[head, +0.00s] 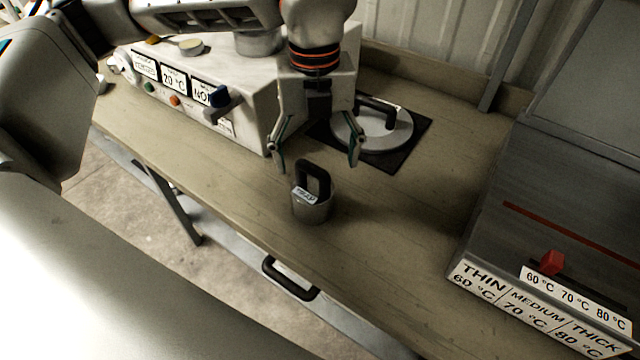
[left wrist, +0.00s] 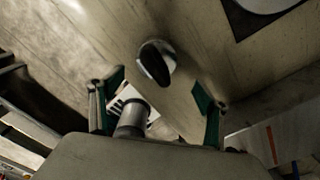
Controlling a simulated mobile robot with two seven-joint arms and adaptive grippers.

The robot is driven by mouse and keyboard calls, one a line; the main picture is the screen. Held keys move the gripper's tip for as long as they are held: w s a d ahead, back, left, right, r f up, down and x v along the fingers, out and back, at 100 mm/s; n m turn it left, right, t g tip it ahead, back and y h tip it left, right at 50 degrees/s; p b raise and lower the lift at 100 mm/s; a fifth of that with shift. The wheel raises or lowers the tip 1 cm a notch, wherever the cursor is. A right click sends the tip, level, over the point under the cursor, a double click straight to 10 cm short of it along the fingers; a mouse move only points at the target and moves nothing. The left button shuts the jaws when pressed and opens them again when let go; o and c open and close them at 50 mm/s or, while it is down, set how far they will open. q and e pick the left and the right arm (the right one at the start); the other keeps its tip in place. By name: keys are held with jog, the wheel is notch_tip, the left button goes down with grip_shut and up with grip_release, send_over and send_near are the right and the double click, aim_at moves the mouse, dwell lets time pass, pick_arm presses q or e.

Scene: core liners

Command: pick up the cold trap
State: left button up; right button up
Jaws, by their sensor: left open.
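The cold trap (head: 311,208) is a small grey metal cylinder with a black loop handle on top and a small white label. It stands upright on the bench near the front edge. My left gripper (head: 316,158) is open and empty, pointing down above and slightly behind the handle, apart from it. In the left wrist view the dark handle (left wrist: 155,63) appears ahead of the open fingers, toward the top. My right gripper is not in view.
A white instrument (head: 200,90) with labels and knobs stands left of my left gripper. Behind, a round handled lid (head: 385,131) sits on a black mat (head: 418,140). A grey heater box (head: 560,200) with a red slider stands right. Bench between is clear.

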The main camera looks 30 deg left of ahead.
aim_at(313, 187)
pick_arm(q)
jog(key=shift+w+a+f, duration=0.1)
jog(key=shift+w+a, duration=0.1)
jog(key=shift+a, duration=0.15)
jog(key=f, duration=0.7)
jog(key=shift+s+a+f, duration=0.1)
jog(key=shift+a+f, duration=0.05)
jog(key=shift+a, duration=0.05)
jog(key=c, duration=1.6)
